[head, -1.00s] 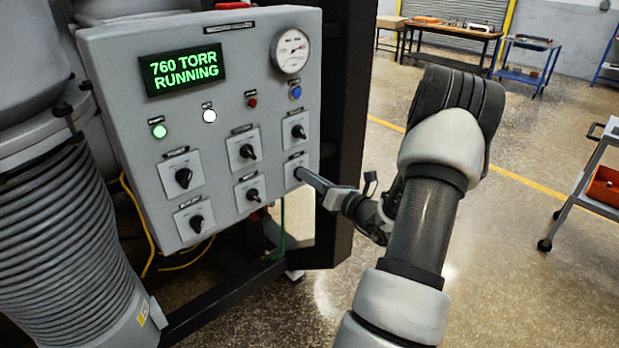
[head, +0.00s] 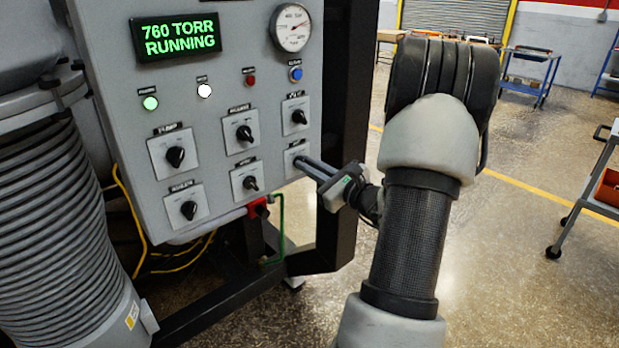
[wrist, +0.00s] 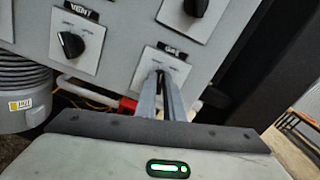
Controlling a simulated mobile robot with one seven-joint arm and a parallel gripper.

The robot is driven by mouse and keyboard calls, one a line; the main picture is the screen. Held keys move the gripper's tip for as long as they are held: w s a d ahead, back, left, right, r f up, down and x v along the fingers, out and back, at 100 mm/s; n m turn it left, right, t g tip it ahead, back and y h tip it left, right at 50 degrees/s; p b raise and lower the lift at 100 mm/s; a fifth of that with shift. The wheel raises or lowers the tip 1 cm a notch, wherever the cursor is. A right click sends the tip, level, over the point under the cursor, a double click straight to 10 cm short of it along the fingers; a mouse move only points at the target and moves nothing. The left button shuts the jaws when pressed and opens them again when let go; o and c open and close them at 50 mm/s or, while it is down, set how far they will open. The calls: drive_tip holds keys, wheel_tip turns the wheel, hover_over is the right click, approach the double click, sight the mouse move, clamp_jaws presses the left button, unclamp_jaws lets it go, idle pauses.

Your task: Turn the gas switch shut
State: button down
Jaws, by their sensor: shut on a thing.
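The gas switch plate (head: 292,152) is at the lower right of the grey control panel, and it also shows in the wrist view (wrist: 146,77) under a label that reads GAS. My gripper (head: 299,162) reaches the plate from the right, with its two long fingers close together. In the wrist view its fingertips (wrist: 160,76) are shut on the gas switch knob, which they mostly hide. I cannot read the knob's exact angle. The display (head: 176,37) reads "760 TORR RUNNING" in green.
The vent switch (wrist: 71,44) is just left of the gas switch, and other black knobs sit near it. A round gauge (head: 291,27) is above. A dark frame post (head: 345,120) stands at the panel's right edge. Open floor lies right, with a cart (head: 590,190).

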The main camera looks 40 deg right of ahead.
drive_tip(key=shift+a+f+n+b, duration=0.1)
drive_tip(key=shift+f+n+b, duration=0.05)
drive_tip(key=shift+n+b, duration=1.25)
drive_tip(key=shift+b, duration=0.3)
drive_tip(key=c, duration=1.9)
unclamp_jaws()
drive_tip(key=shift+o, duration=0.2)
drive_tip(key=s+d+p, duration=0.1)
drive_tip(key=s, duration=1.6)
drive_tip(key=shift+s+d, duration=0.2)
